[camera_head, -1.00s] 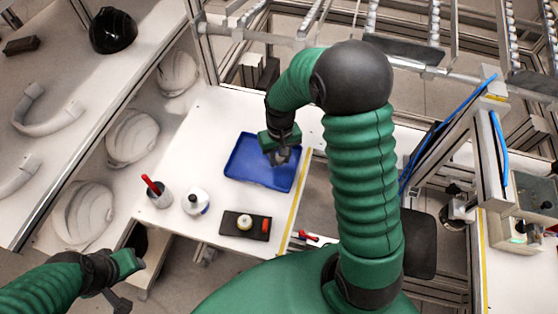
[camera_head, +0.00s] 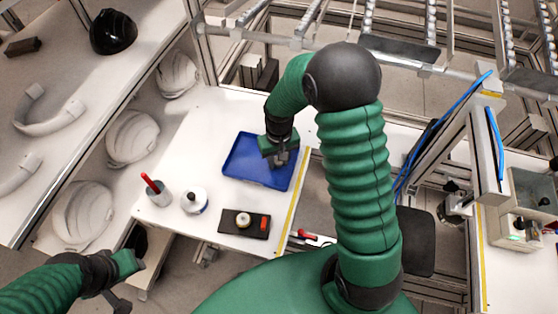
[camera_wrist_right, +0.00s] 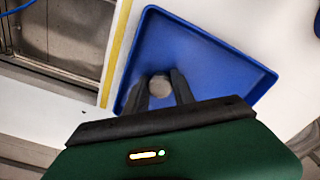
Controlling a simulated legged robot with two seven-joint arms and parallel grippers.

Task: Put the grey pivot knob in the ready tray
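The blue tray (camera_head: 240,167) lies on the white table and also fills much of the right wrist view (camera_wrist_right: 225,70). My right gripper (camera_head: 280,160) points down over the tray's right part. In the right wrist view, the grey pivot knob (camera_wrist_right: 159,84) sits between the two dark fingertips of my right gripper (camera_wrist_right: 160,86), with a finger against each side. The tray floor is behind it; whether the knob touches the floor I cannot tell. My left gripper (camera_head: 122,300) hangs at the lower left, away from the tray, and its fingers are too unclear to judge.
Before the tray stand a cup with a red pen (camera_head: 159,193), a white round container (camera_head: 194,200) and a black pad (camera_head: 232,222) with a pale round part and a red piece. Helmet shells (camera_head: 132,137) fill the left shelf. A yellow strip (camera_head: 296,196) edges the table.

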